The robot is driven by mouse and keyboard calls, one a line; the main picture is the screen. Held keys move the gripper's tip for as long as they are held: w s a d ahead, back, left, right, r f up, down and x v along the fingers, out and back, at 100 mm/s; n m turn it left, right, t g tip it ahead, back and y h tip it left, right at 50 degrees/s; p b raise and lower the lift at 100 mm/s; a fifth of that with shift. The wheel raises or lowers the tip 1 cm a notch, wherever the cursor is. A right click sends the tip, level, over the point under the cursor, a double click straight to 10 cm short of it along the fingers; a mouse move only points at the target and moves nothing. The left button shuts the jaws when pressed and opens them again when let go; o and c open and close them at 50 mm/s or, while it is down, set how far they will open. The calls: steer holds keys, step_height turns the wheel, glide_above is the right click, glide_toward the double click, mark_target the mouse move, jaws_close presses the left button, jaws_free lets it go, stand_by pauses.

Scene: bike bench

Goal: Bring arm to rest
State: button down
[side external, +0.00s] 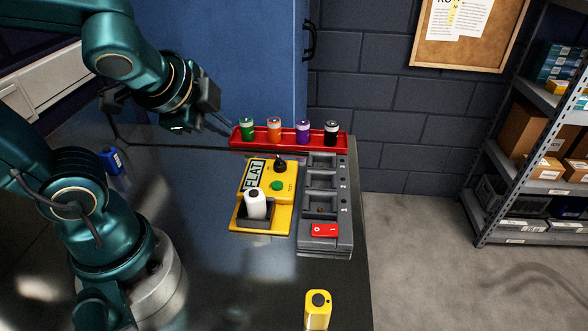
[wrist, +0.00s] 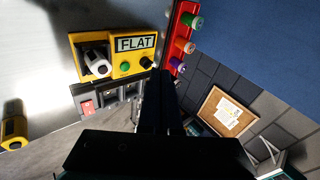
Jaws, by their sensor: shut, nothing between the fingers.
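My gripper (side external: 222,126) is shut and empty. In the side view it is in the air near the left end of the red rack (side external: 240,144), with the blue cabinet behind. In the wrist view its dark closed fingers (wrist: 160,88) point up the picture. The yellow tester (side external: 282,205) shows FLAT on its display. A white cylinder (side external: 255,205) stands in the tester's dark cradle, apart from my gripper. The tester also shows in the wrist view (wrist: 118,68).
The red rack holds green, orange, purple and black cylinders. A grey tray (side external: 323,245) with a red piece (side external: 324,230) lies right of the tester. A yellow object (side external: 318,310) stands at the front, a blue one (side external: 112,160) at left. Bare bench lies left of the tester.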

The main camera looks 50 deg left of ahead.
steer(key=s+d+n+g+h, duration=0.1)
steer(key=s+d+n+h, duration=0.3)
steer(key=d+n, duration=0.3)
steer(key=shift+s+d+n, duration=0.25)
steer(key=shift+s+n, duration=0.2)
steer(key=shift+n, duration=0.35)
stand_by(0.4)
